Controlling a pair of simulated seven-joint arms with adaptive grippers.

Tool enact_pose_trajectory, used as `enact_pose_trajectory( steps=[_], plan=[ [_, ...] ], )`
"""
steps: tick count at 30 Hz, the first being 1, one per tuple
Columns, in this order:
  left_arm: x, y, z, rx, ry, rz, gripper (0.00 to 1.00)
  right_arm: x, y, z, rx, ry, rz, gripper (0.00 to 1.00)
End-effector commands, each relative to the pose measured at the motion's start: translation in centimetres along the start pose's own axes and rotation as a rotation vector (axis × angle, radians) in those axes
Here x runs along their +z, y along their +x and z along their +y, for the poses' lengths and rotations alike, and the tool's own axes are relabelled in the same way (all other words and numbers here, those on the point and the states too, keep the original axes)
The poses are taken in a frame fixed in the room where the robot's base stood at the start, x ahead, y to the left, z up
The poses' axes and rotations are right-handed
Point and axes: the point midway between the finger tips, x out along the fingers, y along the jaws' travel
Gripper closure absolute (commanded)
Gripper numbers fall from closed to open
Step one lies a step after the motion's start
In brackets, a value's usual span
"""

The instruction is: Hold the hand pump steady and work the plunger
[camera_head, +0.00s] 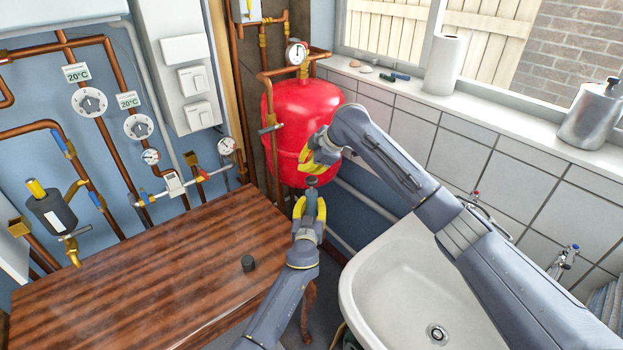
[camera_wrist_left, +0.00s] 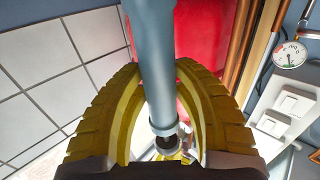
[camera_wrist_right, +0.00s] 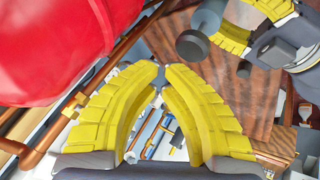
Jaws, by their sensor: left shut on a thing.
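The hand pump (camera_wrist_left: 155,50) shows in the left wrist view as a smooth grey-blue cylinder between my left gripper's yellow fingers (camera_head: 309,207). My left gripper is shut on it beyond the table's right edge. The pump's round dark end (camera_head: 312,181) sticks up above those fingers, and it also shows in the right wrist view (camera_wrist_right: 193,46). My right gripper (camera_head: 306,156) is just above and close to that end, apart from it. In the right wrist view its fingertips (camera_wrist_right: 162,68) are close together with a narrow gap and hold nothing. Most of the pump is hidden in the head view.
A brown wooden table (camera_head: 150,275) bears a small black cylinder (camera_head: 248,263). A red tank (camera_head: 300,110) hangs close behind both grippers. A white sink (camera_head: 390,285) is at the lower right, beneath my right arm. Copper pipes and gauges line the left wall.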

Motion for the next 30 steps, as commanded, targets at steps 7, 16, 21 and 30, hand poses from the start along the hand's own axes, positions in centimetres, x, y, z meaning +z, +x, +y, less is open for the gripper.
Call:
enact_pose_trajectory(
  steps=[7,16,21,30],
  plan=[
    [0.2,-0.1,0.1,0.002,-0.002,-0.003,1.0,-0.8,-1.6,0.9,0.002,-0.002,-0.002,1.0],
    [0.2,-0.1,0.1,0.002,-0.002,-0.003,1.0,-1.8,-3.4,1.8,0.0,-0.002,-0.002,1.0],
    [0.2,-0.1,0.1,0.002,-0.002,-0.003,1.0,-1.9,-3.5,1.9,0.0,-0.001,-0.001,1.0],
    [0.2,-0.1,0.1,0.002,-0.002,-0.003,1.0,-1.9,-3.5,1.9,0.0,-0.001,-0.001,1.0]
  ],
)
